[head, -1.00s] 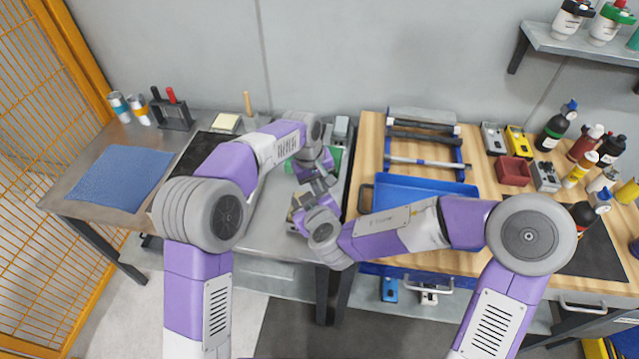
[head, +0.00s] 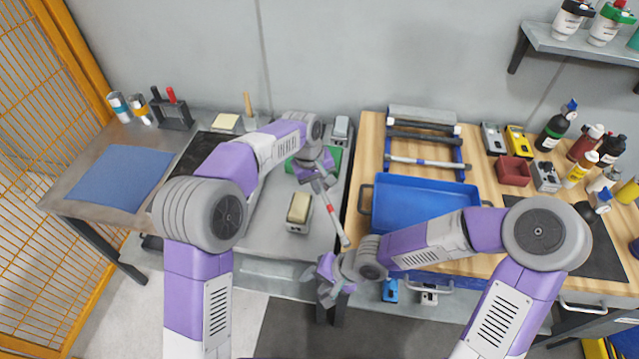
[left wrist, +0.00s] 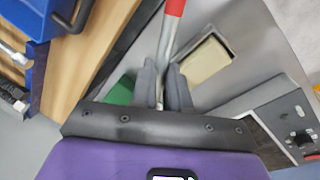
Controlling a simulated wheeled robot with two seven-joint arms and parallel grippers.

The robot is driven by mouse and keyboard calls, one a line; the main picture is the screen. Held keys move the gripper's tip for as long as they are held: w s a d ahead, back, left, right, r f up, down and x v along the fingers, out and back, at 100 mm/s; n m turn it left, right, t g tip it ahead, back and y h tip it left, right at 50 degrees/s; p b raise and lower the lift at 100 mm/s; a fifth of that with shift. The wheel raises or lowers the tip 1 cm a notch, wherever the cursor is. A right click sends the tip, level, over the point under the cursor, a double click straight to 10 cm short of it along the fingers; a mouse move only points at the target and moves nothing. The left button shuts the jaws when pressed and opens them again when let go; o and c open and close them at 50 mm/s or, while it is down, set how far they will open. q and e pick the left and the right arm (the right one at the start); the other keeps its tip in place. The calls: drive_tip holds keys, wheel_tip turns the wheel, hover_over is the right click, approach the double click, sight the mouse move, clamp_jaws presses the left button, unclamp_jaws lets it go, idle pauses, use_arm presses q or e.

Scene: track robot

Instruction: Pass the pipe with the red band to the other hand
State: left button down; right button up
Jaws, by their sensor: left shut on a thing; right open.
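The pipe with the red band (head: 331,211) is a thin grey pipe held tilted over the grey bench. My left gripper (head: 318,185) is shut on its upper end. In the left wrist view the pipe (left wrist: 168,38) runs up from between the fingers of my left gripper (left wrist: 163,88), with the red band at the top edge. In the head view its lower end points toward my right wrist. My right gripper (head: 328,283) is open and empty, in front of the bench, below and left of the pipe's lower end, apart from it.
A cream block on a grey base (head: 299,208) sits on the bench left of the pipe. A blue tray (head: 378,208) lies on the wooden table at right, with a rack (head: 428,135) behind it holding another banded pipe. A blue mat (head: 120,178) lies at far left.

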drive_tip(key=s+d+f+n+h, duration=0.1)
drive_tip(key=s+d+f, duration=0.2)
drive_tip(key=d+f, duration=0.2)
drive_tip(key=s+d+f+h, duration=0.1)
drive_tip(key=s+d+f, duration=0.2)
drive_tip(key=f, duration=0.9)
drive_tip(key=d, duration=0.2)
drive_tip(key=shift+s+d+f+n, duration=0.15)
drive_tip(key=shift+d+f+n, duration=0.05)
drive_tip(key=shift+d+n, duration=0.2)
drive_tip(key=shift+s+a+g, duration=0.1)
drive_tip(key=shift+g, duration=0.2)
